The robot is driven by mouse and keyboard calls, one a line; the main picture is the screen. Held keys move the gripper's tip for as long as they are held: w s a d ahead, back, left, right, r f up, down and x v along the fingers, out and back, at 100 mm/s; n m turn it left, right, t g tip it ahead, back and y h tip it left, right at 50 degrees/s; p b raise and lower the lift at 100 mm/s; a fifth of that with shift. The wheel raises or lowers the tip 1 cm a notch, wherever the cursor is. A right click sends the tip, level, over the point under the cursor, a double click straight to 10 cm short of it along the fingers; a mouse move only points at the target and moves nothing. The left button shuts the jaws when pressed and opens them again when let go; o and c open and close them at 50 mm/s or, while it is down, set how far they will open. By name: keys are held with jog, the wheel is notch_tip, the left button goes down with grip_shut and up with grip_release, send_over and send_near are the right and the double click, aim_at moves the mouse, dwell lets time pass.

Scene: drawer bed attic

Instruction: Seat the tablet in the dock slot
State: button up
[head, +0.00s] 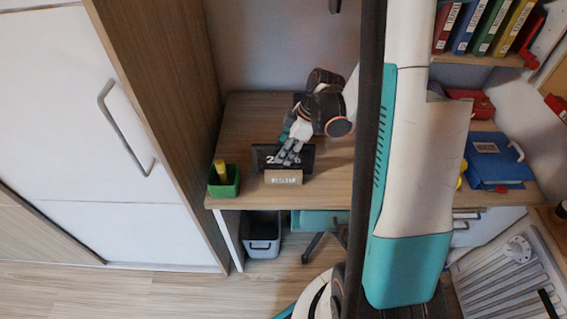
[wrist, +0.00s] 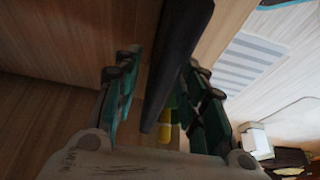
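The tablet (head: 265,152) is a dark slab with white digits on its screen, standing upright on the desk. The brown dock (head: 284,177), with a white label, is at its lower edge. I cannot tell whether the tablet's bottom is inside the slot. My gripper (head: 287,155) reaches down over the tablet, its fingers hiding part of the screen. In the wrist view the tablet (wrist: 178,60) shows edge-on as a dark bar between the spread fingers of my gripper (wrist: 165,85). A gap shows on the left side; contact on the right is unclear.
A green cup (head: 224,184) with a yellow thing in it stands at the desk's front left corner. A blue binder (head: 495,160) lies on the right of the desk. Books (head: 480,27) fill a shelf above. The wooden desk top (head: 240,120) is clear behind the cup.

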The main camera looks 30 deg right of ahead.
jog(key=shift+x, duration=0.8)
jog(key=shift+r, duration=0.1)
grip_shut()
